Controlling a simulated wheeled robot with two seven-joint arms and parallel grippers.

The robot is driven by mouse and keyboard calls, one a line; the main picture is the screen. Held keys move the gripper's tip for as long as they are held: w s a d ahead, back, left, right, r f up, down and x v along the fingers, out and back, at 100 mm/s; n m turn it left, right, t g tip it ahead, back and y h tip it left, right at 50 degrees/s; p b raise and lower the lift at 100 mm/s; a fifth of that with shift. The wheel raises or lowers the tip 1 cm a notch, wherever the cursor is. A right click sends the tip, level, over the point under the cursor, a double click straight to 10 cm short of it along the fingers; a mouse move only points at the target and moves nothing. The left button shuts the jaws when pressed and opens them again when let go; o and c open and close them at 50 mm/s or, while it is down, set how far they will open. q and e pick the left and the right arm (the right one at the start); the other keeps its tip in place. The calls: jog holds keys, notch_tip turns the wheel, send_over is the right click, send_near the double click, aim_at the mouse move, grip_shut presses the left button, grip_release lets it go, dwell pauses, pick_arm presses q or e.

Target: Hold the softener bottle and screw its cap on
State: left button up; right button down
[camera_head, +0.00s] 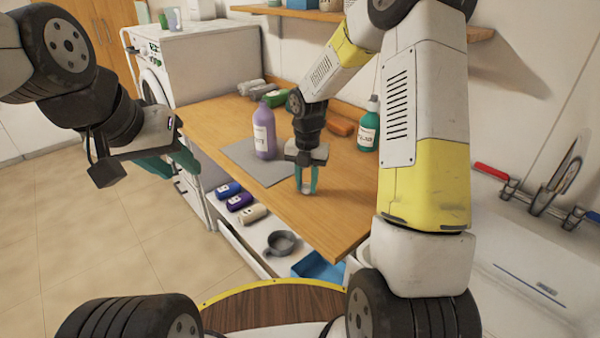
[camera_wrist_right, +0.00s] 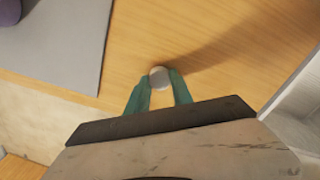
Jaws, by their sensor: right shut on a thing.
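The softener bottle (camera_head: 264,131) is purple with a white label and stands upright on a grey mat (camera_head: 236,154) on the wooden counter. Its edge shows at the top left of the right wrist view (camera_wrist_right: 10,12). My right gripper (camera_head: 306,186) points down at the counter to the right of the mat. It is shut on a small round whitish cap (camera_wrist_right: 159,77), seen between the teal fingertips in the right wrist view.
A green bottle (camera_head: 368,128) stands at the right of the counter, with an orange item (camera_head: 341,125) beside it. A washing machine (camera_head: 195,62) stands behind left.

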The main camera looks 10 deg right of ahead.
aim_at(307, 185)
jog(key=shift+r, duration=0.45)
notch_tip(307, 185, up, 2)
jog(key=shift+r, duration=0.1)
jog(key=s+a+r, duration=0.1)
jog(key=s+a, duration=0.2)
jog(key=s, duration=1.2)
jog(key=shift+s+r, duration=0.25)
jog(key=shift+s, duration=0.15)
